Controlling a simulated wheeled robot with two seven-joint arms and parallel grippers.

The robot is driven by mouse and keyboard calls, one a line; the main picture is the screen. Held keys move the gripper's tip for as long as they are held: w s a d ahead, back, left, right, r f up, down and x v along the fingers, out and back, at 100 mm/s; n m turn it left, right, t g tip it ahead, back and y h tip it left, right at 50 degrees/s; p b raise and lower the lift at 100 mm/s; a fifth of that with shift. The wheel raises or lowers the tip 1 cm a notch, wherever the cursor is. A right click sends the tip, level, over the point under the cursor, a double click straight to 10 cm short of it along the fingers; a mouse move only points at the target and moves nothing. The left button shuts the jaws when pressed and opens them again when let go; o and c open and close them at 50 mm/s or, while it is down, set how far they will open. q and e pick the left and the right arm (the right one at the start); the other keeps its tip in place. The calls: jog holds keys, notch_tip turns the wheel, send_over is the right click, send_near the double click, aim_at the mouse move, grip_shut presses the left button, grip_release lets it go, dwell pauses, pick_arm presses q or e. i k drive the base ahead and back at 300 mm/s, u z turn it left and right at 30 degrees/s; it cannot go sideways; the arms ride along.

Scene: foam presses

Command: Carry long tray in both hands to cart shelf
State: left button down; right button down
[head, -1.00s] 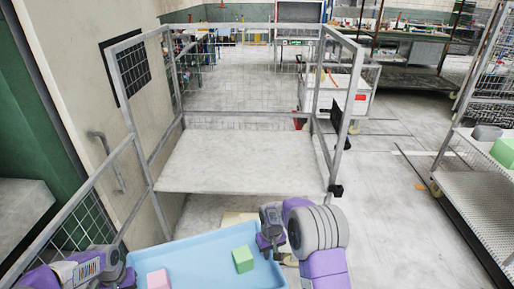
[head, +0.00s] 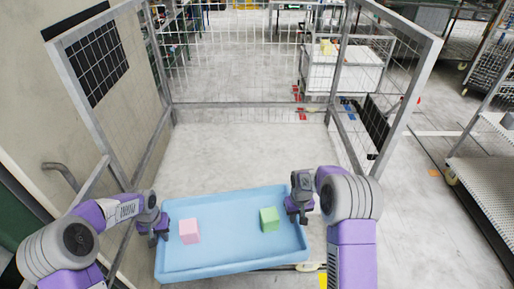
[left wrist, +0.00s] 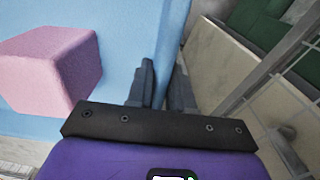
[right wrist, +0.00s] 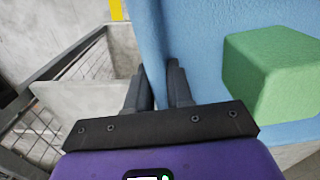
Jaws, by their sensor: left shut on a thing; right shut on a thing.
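The long light-blue tray (head: 215,262) is held level between my two arms in the head view. A pink block (head: 189,231) lies in its left half and a green block (head: 269,219) in its right half. My left gripper (head: 153,232) is shut on the tray's left wall; the left wrist view shows the fingers (left wrist: 162,85) on the wall beside the pink block. My right gripper (head: 300,210) is shut on the right wall, seen also between the fingers (right wrist: 163,85) in the right wrist view. The pale cart shelf (head: 240,150) lies beyond and partly behind the tray.
Grey cart posts and mesh sides stand left (head: 82,100) and right (head: 408,95) of the shelf, with a mesh back (head: 240,50). A wall with a handle (head: 62,172) is close on the left. A metal rack (head: 485,185) stands at the right. The shelf surface is bare.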

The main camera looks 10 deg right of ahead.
aim_at(250, 181)
jog(key=z, duration=0.15)
jog(key=i, duration=0.9)
jog(key=z, duration=0.15)
